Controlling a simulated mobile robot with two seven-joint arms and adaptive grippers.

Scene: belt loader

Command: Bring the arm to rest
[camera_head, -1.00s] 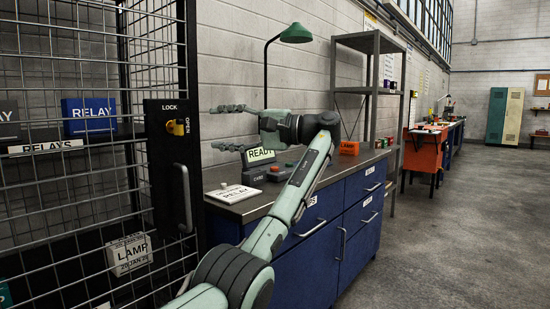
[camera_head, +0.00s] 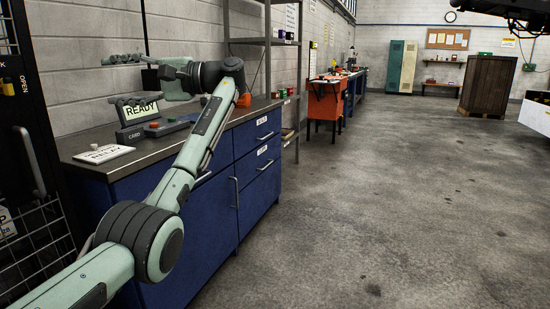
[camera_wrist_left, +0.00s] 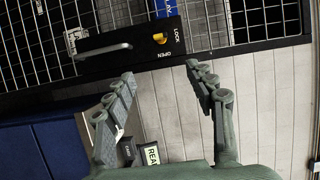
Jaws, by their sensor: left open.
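My left arm comes in from the lower left of the head view and reaches over the blue workbench. My left gripper (camera_head: 122,80) is open and empty above the bench top, with its fingers pointing left. In the left wrist view its two fingers (camera_wrist_left: 160,95) are spread apart with nothing between them. Beyond them is the wire cage door with its lock plate (camera_wrist_left: 158,42) and handle (camera_wrist_left: 103,51). My right gripper is not recognisable in view; a dark part shows at the top right of the head view.
The bench (camera_head: 235,135) carries a READY display (camera_head: 139,108), a card reader and a white card (camera_head: 104,153). The cage (camera_head: 35,190) stands at the left edge. An orange cart (camera_head: 324,103) and a brown cabinet (camera_head: 488,86) stand farther back. The floor (camera_head: 390,200) is clear.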

